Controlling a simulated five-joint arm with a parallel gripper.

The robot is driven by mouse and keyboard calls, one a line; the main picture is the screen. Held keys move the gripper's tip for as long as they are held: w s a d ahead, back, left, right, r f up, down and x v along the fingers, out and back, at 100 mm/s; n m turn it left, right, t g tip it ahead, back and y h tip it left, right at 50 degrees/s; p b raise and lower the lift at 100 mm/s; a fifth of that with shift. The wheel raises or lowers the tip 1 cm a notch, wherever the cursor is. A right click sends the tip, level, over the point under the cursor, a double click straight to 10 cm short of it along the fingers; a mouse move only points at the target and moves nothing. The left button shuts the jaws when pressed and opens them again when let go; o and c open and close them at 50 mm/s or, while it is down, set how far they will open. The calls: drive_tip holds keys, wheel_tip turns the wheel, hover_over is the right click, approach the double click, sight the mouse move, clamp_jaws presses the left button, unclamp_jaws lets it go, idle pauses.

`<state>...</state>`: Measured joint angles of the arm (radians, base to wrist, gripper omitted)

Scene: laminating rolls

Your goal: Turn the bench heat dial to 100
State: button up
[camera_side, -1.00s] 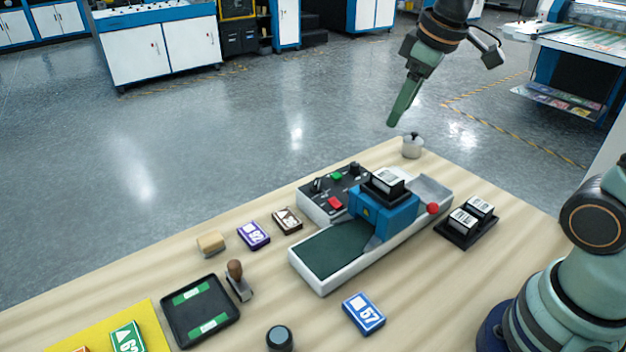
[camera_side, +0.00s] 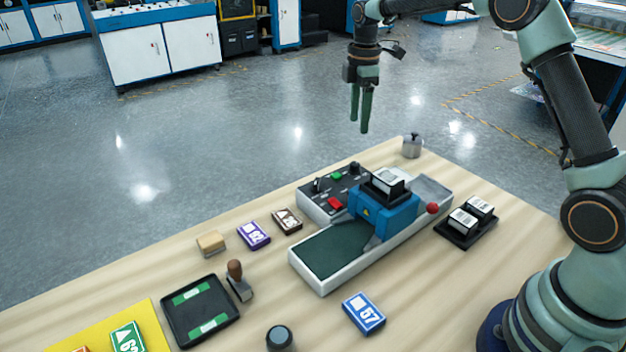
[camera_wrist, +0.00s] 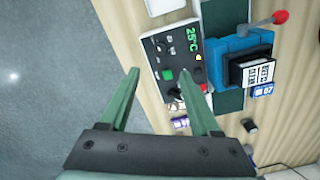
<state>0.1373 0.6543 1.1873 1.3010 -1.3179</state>
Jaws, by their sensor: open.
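The bench's control panel (camera_side: 312,203) is a white box with a black face, left of the blue laminator head. A small black knob (camera_side: 354,168) at its far end looks like the heat dial; it also shows in the wrist view (camera_wrist: 161,46). Its pointer setting is too small to read. A green display (camera_wrist: 192,39) on the panel reads 25°C. My gripper (camera_side: 361,128) is open and empty, pointing down, well above the panel's far side. In the wrist view its fingers (camera_wrist: 160,73) are apart, and the right fingertip overlaps the panel.
The panel also has a green button (camera_side: 336,175), a red button (camera_side: 336,203) and a dark lever (camera_side: 318,185). The blue laminator head (camera_side: 384,215) with a red-knobbed lever (camera_side: 433,208) stands close by. A metal pot (camera_side: 412,146) sits at the far corner.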

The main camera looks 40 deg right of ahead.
sight(355, 163)
wheel_tip(355, 163, down, 12)
drive_tip(key=shift+r, duration=0.2)
idle(0.4)
clamp_jaws()
